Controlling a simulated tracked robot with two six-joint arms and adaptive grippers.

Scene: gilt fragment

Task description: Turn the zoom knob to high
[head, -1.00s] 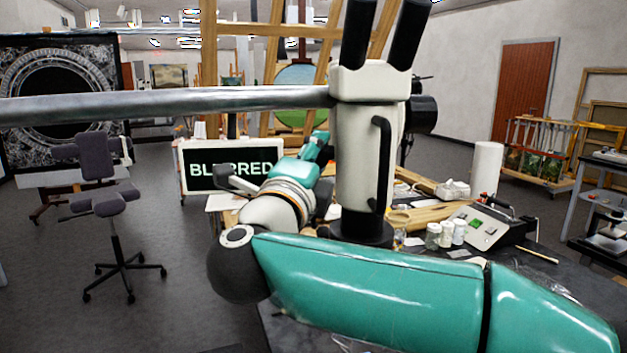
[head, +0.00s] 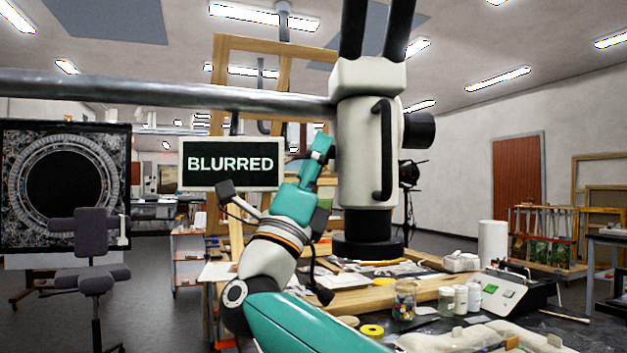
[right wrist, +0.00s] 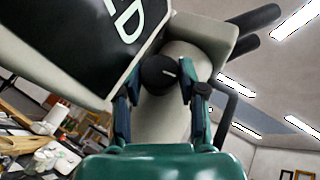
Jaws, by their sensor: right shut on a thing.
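The white microscope (head: 362,150) stands on its boom with black eyepieces on top. The zoom knob (right wrist: 157,74) shows in the right wrist view as a black round knob with a short white mark, on the side of the white body. My right gripper (head: 324,147) is up against the microscope's left side in the head view, hiding the knob there. In the right wrist view my right gripper (right wrist: 161,86) has one finger on each side of the knob and is shut on it. My left gripper is not in view.
A sign reading "BLURRED" (head: 230,164) is left of the microscope, and its panel (right wrist: 95,35) is close by in the wrist view. A metal boom (head: 170,91) crosses to the microscope. Jars (head: 404,300) and a box device (head: 503,295) stand on the bench.

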